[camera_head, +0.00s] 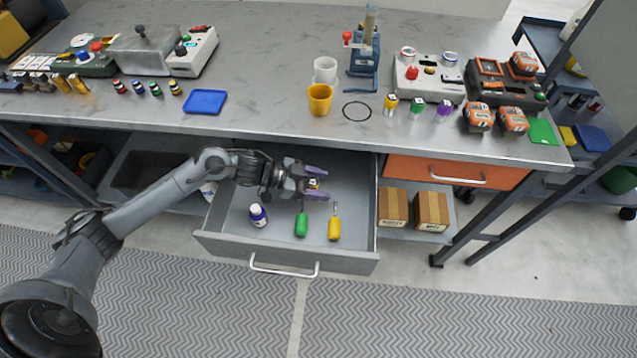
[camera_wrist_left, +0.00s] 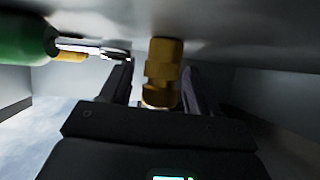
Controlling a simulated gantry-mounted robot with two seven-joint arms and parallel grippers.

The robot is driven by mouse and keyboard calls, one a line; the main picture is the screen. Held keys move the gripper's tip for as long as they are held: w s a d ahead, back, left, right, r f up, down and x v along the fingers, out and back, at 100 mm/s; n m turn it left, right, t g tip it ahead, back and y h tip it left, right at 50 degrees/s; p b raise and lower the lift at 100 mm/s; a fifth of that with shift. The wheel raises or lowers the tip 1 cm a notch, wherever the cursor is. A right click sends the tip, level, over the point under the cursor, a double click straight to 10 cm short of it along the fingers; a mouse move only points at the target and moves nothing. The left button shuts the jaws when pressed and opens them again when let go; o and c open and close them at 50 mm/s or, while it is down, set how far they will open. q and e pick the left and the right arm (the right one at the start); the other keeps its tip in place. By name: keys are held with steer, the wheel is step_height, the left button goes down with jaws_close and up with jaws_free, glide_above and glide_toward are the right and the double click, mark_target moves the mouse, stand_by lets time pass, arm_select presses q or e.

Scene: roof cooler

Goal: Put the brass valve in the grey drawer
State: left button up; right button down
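The grey drawer (camera_head: 240,245) is pulled out below the workbench. My left gripper (camera_head: 317,184) is inside or just above it, its purple-padded fingers apart. The brass valve (camera_head: 313,184) is a small piece between those fingers. In the left wrist view the brass valve (camera_wrist_left: 163,72) shows between the two dark fingers (camera_wrist_left: 158,85), with a clear gap on the left finger's side. Its far end appears at the grey drawer floor, though exact contact is hard to tell. My right gripper is not in view.
The drawer also holds a white-and-purple bottle (camera_head: 258,215), a green-handled screwdriver (camera_head: 301,225) and a yellow-handled one (camera_head: 334,229). The green handle (camera_wrist_left: 25,40) is near the left finger. The bench edge (camera_head: 290,136) overhangs the drawer's back. Two cardboard boxes (camera_head: 431,211) stand to the right.

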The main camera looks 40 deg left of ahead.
mark_target(310, 183)
arm_select(q)
steer(key=shift+s+a+r, duration=0.1)
steer(key=shift+r, duration=0.15)
steer(key=shift+s+a+r+p, duration=0.15)
steer(key=shift+s+a+p, duration=0.1)
steer(key=shift+p, duration=0.05)
steer(key=shift+p+v, duration=1.2)
steer(key=shift+v, duration=2)
